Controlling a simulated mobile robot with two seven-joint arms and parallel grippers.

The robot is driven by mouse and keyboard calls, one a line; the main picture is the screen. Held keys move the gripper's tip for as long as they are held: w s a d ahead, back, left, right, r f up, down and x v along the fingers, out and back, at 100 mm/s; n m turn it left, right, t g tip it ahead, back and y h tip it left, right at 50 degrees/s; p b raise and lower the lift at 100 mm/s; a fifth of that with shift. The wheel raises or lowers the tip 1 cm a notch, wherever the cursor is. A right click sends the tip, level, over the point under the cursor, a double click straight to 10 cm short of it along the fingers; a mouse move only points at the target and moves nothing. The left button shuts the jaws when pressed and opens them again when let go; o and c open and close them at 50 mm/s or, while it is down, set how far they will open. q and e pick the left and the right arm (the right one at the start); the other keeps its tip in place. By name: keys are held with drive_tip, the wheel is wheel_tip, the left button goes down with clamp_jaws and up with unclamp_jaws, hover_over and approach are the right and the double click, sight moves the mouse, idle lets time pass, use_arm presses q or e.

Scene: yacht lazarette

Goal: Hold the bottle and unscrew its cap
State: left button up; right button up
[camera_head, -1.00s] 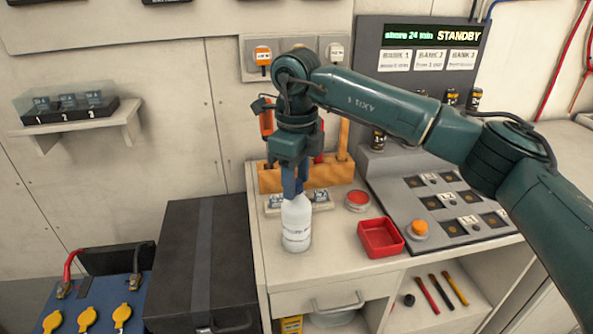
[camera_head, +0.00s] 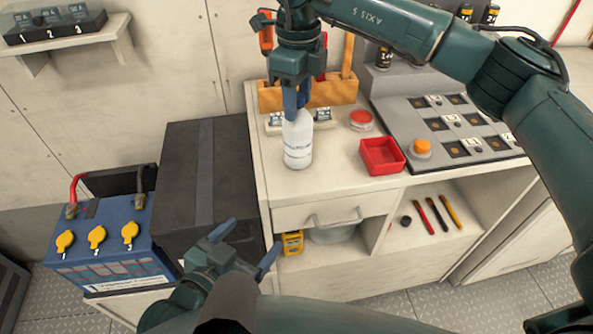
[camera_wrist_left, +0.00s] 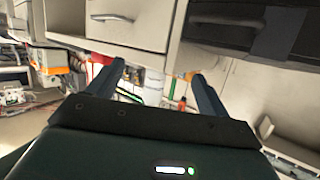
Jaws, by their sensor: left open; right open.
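The white bottle (camera_head: 298,145) stands upright on the light counter (camera_head: 340,187), near its left end. My right gripper (camera_head: 295,104) is open and points straight down at the bottle's top. Its blue fingers overlap the bottle's neck in the picture, and the cap is hidden behind them. I cannot tell whether they touch it. My left gripper (camera_head: 249,241) is open and empty, low in front of the black box and left of the drawer. Its two blue fingers also show in the left wrist view (camera_wrist_left: 160,85), with nothing between them.
A red tray (camera_head: 382,171), a red-topped round tin (camera_head: 361,118) and a grey panel with an orange knob (camera_head: 421,148) lie right of the bottle. An orange tool rack (camera_head: 325,95) stands behind. A black box (camera_head: 182,185) and blue battery (camera_head: 110,262) are on the left.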

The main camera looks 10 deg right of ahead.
sight(298, 137)
use_arm(q)
drive_tip(key=w+d+r+m+h, duration=0.1)
drive_tip(key=w+d+r+m, duration=0.3)
drive_tip(key=m, duration=0.4)
drive_tip(key=w+d+r+m+h, duration=0.1)
drive_tip(key=w+d+r+m, duration=0.1)
drive_tip(key=d+r+m, duration=0.4)
drive_tip(key=w+f+m+t+y, duration=0.1)
drive_tip(key=w+m+t+y, duration=0.1)
drive_tip(key=w+m, duration=0.2)
drive_tip(key=w+d+f+m+t+y, duration=0.1)
drive_tip(key=w+m+t+y, duration=0.1)
drive_tip(key=w+m, duration=0.2)
drive_tip(key=w+d+f+m+t+y, duration=0.1)
drive_tip(key=w+m+t+y, duration=0.1)
drive_tip(key=m, duration=0.6)
drive_tip(key=shift+w+d+y, duration=0.2)
drive_tip(key=shift+w+y, duration=0.3)
drive_tip(key=shift+w, duration=0.4)
